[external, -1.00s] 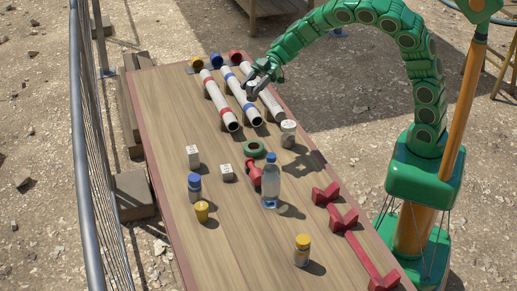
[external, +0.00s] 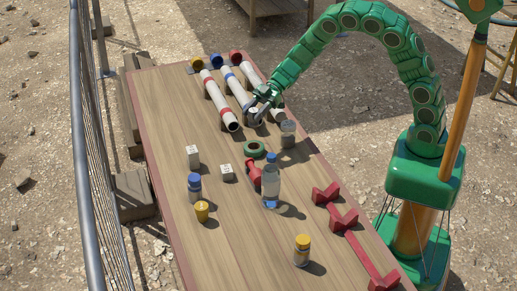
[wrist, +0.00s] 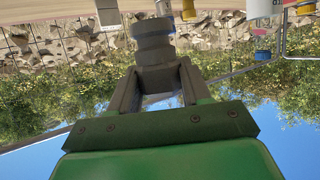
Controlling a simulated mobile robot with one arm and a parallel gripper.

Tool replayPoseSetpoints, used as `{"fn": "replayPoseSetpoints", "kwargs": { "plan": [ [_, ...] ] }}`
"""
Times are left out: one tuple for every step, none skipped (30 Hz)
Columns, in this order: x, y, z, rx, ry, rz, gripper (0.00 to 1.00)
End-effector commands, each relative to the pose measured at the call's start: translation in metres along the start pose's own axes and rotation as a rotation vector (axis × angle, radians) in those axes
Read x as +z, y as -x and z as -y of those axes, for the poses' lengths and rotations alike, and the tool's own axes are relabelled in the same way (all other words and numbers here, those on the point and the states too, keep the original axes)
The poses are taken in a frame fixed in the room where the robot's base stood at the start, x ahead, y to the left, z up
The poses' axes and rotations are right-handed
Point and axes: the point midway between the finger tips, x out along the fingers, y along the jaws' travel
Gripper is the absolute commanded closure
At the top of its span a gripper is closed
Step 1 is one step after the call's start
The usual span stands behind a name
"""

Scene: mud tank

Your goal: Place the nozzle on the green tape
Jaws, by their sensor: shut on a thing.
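The green tape (external: 254,149) is a roll lying flat on the wooden table (external: 150,120), right of the middle. My gripper (external: 260,109) is above the table, beyond the tape and near the ends of the white pipes. It is shut on the nozzle (external: 253,118), a short grey ringed cylinder. The nozzle shows larger between the fingers in the wrist view (wrist: 153,42), where my gripper (wrist: 155,76) points up the picture. The tape cannot be made out in the wrist view.
Three white pipes (external: 217,101) lie at the far end. A grey-white can (external: 288,134) stands right of the tape. A red tool (external: 252,174) and a clear bottle (external: 271,183) stand just nearer. White blocks (external: 193,156) are to the left.

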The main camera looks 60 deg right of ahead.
Motion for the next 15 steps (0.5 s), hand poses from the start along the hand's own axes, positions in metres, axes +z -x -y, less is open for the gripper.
{"fn": "replayPoseSetpoints", "kwargs": {
  "plan": [
    [0.005, -0.003, 0.0, -0.001, -0.002, -0.001, 0.84],
    [0.009, -0.004, 0.0, -0.002, -0.003, -0.001, 0.84],
    [0.014, -0.006, 0.0, -0.002, -0.005, -0.001, 0.84],
    [0.018, -0.008, 0.0, -0.002, -0.006, -0.001, 0.84],
    [0.022, -0.009, 0.001, -0.002, -0.006, -0.001, 0.84],
    [0.028, -0.011, 0.0, -0.001, -0.006, 0.0, 0.84],
    [0.031, -0.013, 0.0, -0.001, -0.004, 0.001, 0.84],
    [0.035, -0.014, 0.0, 0.0, -0.004, 0.001, 0.84],
    [0.039, -0.016, 0.0, 0.0, -0.004, 0.001, 0.84],
    [0.042, -0.017, 0.0, 0.0, -0.003, 0.001, 0.84],
    [0.044, -0.018, 0.0, 0.001, -0.002, 0.001, 0.84],
    [0.047, -0.019, 0.0, 0.001, -0.002, 0.001, 0.84],
    [0.048, -0.02, 0.0, 0.001, -0.002, 0.001, 0.84],
    [0.05, -0.021, 0.0, 0.001, -0.002, 0.001, 0.84],
    [0.051, -0.021, 0.0, 0.001, -0.002, 0.001, 0.84]
  ]
}}
